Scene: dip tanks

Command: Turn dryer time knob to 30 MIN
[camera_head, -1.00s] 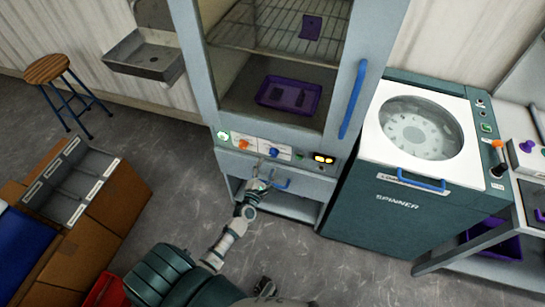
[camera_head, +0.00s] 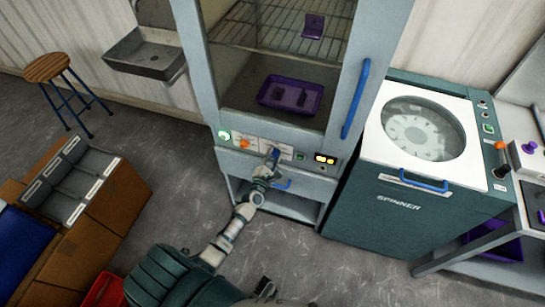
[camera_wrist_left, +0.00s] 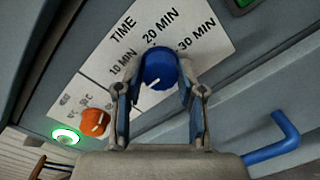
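The blue time knob (camera_wrist_left: 160,68) sits on the dryer's white label plate, among the marks 10 MIN, 20 MIN and 30 MIN. A short white line shows low on its face, towards the lower left and away from the 30 MIN mark. My left gripper (camera_wrist_left: 158,65) has one finger on each side of the knob, close to it; I cannot tell if they touch. In the head view my left gripper (camera_head: 272,157) is at the dryer's control panel and largely covers the knob. A dark grey part of mine, possibly the right gripper (camera_head: 265,288), shows at the bottom edge.
An orange knob (camera_wrist_left: 95,122) and a lit green button (camera_wrist_left: 66,135) are beside the label plate. A blue handle (camera_wrist_left: 275,140) is at lower right. The dryer (camera_head: 190,70) stands left of the spinner (camera_head: 400,210). Boxes (camera_head: 95,225) stand on the left floor.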

